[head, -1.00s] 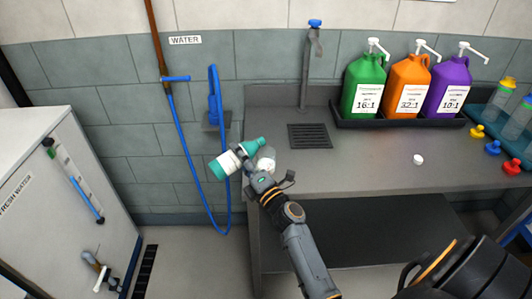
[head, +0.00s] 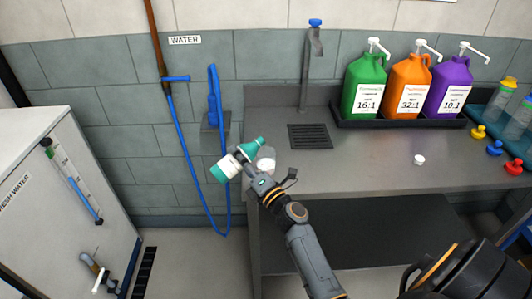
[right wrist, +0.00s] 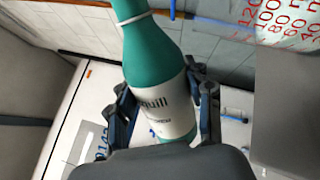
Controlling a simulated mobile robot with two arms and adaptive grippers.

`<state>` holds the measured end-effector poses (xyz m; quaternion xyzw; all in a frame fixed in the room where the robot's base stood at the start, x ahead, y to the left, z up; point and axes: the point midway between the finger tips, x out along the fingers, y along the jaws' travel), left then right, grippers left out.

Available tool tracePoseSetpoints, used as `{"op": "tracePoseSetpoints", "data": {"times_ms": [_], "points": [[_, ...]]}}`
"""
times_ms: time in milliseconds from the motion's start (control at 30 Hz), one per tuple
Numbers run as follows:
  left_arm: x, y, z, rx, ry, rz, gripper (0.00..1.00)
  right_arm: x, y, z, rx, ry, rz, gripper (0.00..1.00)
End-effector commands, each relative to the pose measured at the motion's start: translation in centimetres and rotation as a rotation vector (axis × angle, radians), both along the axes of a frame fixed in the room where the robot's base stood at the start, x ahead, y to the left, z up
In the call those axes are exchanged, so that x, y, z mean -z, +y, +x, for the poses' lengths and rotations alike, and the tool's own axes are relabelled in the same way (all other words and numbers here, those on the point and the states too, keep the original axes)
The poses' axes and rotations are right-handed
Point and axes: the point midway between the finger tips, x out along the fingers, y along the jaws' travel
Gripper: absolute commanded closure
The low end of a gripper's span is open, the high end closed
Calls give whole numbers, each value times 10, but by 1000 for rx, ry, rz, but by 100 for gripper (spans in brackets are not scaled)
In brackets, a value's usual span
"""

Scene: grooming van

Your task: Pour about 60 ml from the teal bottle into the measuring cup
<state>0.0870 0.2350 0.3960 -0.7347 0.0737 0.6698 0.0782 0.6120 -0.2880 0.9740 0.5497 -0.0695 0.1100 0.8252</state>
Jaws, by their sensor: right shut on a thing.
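The teal bottle (head: 249,150) with a white label is tilted in the head view, its neck toward the upper right. My right gripper (head: 247,166) is shut around its body. The right wrist view shows the bottle (right wrist: 160,82) between both fingers (right wrist: 163,98), its neck end cut off by the top edge. The pale measuring cup (head: 266,157) is beside the bottle's neck at the counter's left end, partly hidden by the gripper. Its red scale marks (right wrist: 285,22) show in the wrist view. I cannot tell whether liquid is flowing or how full the cup is. My left gripper is not in view.
Green (head: 364,85), orange (head: 408,85) and purple (head: 447,87) pump jugs stand in a black tray at the back of the counter. A small white cap (head: 419,160) lies on the counter (head: 365,165). A blue hose (head: 185,165) hangs left. The counter's middle is clear.

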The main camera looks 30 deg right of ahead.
Motion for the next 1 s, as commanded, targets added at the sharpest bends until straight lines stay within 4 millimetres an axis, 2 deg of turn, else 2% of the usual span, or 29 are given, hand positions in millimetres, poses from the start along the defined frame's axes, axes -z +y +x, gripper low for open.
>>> {"op": "tracePoseSetpoints", "data": {"times_ms": [367,500,633,900,1000], "points": [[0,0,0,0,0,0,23,0,0,0,0,-1,-2,86],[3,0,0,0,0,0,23,3,-2,0,-1,-1,-67,86],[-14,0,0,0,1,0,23,-12,-8,0,0,-3,-233,86],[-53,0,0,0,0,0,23,-50,-14,0,-1,-3,-374,86],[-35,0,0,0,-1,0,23,-25,-20,0,0,-1,-555,86]]}}
